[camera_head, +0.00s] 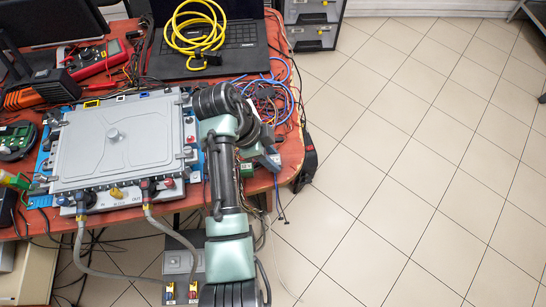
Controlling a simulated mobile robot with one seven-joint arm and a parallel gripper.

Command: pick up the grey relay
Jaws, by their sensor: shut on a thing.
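My gripper (267,158) is at the right edge of the red-brown table, just right of my own forearm. It is shut on a small grey piece, which I take to be the grey relay (273,161). The fingers and most of the held piece are hidden or too small to make out. I cannot tell whether the piece touches the table.
A large grey lidded unit (120,140) with hose fittings fills the table's left middle. A laptop (215,50) with a coiled yellow cable (197,28) is behind it. Blue cables (285,90) lie near my wrist. Two hoses (155,245) hang over the front edge. The tiled floor at right is clear.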

